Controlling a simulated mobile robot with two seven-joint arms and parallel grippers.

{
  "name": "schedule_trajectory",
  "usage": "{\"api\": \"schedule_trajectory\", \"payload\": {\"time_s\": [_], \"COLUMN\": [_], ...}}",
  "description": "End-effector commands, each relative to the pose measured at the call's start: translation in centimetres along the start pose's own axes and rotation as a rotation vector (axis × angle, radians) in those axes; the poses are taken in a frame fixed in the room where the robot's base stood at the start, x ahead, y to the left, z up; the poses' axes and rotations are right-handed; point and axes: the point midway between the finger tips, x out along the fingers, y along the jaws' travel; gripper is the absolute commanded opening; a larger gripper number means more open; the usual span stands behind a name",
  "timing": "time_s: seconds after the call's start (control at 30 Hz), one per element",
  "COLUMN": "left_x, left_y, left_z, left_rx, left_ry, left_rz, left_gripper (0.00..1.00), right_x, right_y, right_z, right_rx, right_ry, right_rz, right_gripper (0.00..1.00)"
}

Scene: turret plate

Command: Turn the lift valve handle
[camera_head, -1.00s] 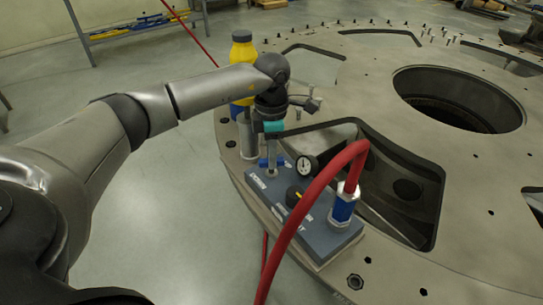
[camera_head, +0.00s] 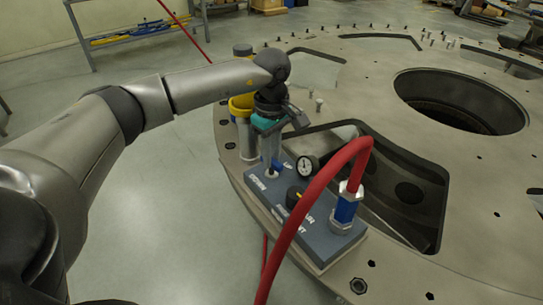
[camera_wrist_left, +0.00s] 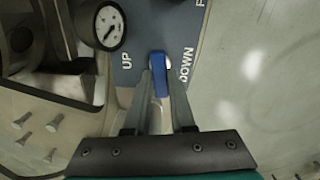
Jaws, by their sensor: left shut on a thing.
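The blue lift valve handle (camera_wrist_left: 159,72) sits on the dark blue-grey control panel (camera_wrist_left: 205,14), between the words UP and DOWN in the left wrist view. It lies lengthwise between my fingers, on neither word. My left gripper (camera_wrist_left: 162,80) is shut on the handle, with one finger on each side of it. In the head view my left gripper (camera_head: 271,165) reaches down to the far left end of the panel (camera_head: 275,195) and mostly hides the handle. My right gripper is not in view.
A pressure gauge (camera_head: 306,166) stands close beside my gripper. A black knob (camera_head: 295,196) and a blue fitting (camera_head: 345,208) with a red hose (camera_head: 312,195) are nearer. A yellow-topped cylinder (camera_head: 243,104) stands behind. The panel sits on the large round plate (camera_head: 350,80).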

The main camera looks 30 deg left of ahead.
Motion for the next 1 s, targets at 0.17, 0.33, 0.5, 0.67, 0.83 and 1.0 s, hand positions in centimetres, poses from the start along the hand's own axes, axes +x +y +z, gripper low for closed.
{"api": "schedule_trajectory", "payload": {"time_s": [0.17, 0.33, 0.5, 0.67, 0.83, 1.0], "left_x": [-0.04, -0.07, -0.1, -0.12, -0.12, -0.12], "left_y": [0.04, 0.05, 0.06, 0.06, 0.06, 0.07], "left_z": [-0.01, -0.01, 0.0, 0.01, 0.01, 0.0], "left_rx": [0.101, 0.162, 0.191, 0.199, 0.199, 0.199], "left_ry": [0.0, 0.0, 0.0, 0.0, 0.0, 0.0], "left_rz": [0.002, 0.002, 0.002, 0.003, 0.003, 0.003], "left_gripper": [0.0, 0.0, 0.0, 0.0, 0.0, 0.29], "right_x": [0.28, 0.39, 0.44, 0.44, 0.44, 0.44], "right_y": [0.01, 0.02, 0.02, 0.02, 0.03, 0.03], "right_z": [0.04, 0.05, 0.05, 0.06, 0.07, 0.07], "right_rx": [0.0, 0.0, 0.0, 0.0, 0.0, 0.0], "right_ry": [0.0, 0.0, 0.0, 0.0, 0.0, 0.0], "right_rz": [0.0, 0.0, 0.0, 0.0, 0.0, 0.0], "right_gripper": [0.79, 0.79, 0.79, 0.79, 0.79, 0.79]}}
